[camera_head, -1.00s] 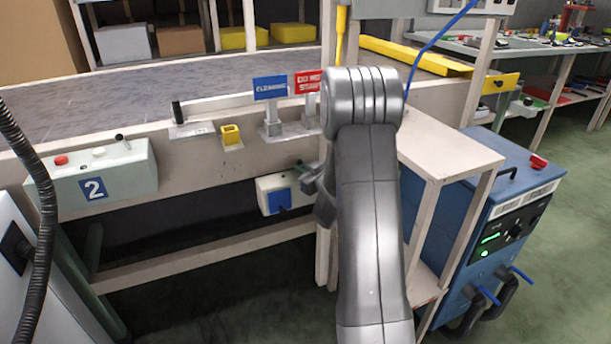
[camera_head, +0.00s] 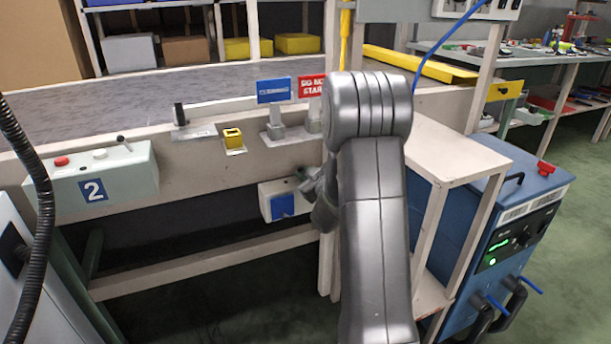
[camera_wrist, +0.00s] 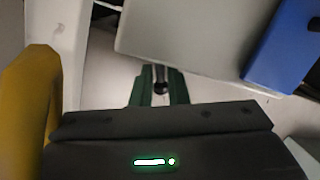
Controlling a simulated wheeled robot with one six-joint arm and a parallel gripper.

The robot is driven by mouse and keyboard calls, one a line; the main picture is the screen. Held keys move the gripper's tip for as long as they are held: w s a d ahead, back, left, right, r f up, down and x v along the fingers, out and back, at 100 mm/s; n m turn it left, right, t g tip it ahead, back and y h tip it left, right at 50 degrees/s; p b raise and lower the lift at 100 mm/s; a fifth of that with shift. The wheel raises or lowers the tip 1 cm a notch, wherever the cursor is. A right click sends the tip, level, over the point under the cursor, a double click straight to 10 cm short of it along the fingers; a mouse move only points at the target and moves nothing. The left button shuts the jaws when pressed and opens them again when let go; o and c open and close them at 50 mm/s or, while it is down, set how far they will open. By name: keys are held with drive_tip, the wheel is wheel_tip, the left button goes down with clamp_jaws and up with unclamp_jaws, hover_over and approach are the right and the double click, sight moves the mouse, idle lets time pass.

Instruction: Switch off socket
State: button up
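The socket (camera_head: 268,202) is a pale box with a blue cover (camera_head: 283,205), fixed low on the conveyor frame in the head view. In the wrist view the pale box (camera_wrist: 185,35) fills the upper middle, with its blue cover (camera_wrist: 285,45) at the upper right. My gripper (camera_head: 306,180) is at the box's right side, partly hidden by my arm. In the wrist view my gripper's green fingers (camera_wrist: 160,92) stand a little apart by the box edge. A dark round knob on a short shaft (camera_wrist: 160,76) shows between them. I cannot tell whether they touch it.
A control box marked 2 (camera_head: 128,176) is at the left. A pale stand (camera_head: 455,158) and a blue machine (camera_head: 505,220) are at the right.

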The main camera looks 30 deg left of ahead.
drive_tip(key=shift+o, duration=0.4)
drive_tip(key=shift+s+a+r, duration=0.1)
drive_tip(key=shift+a+r, duration=0.15)
drive_tip(key=shift+r, duration=0.15)
drive_tip(key=shift+f, duration=0.15)
drive_tip(key=shift+d, duration=0.15)
drive_tip(key=p+v, duration=0.3)
drive_tip(key=v, duration=1)
drive_tip(key=shift+s+d, duration=0.2)
drive_tip(key=shift+s, duration=0.05)
drive_tip(key=b+x, duration=0.1)
drive_tip(key=x, duration=0.5)
drive_tip(key=b+x, duration=0.2)
drive_tip(key=x, duration=0.5)
drive_tip(key=shift+d+f, duration=0.15)
drive_tip(key=shift+f, duration=0.05)
drive_tip(key=shift+w+a, duration=0.3)
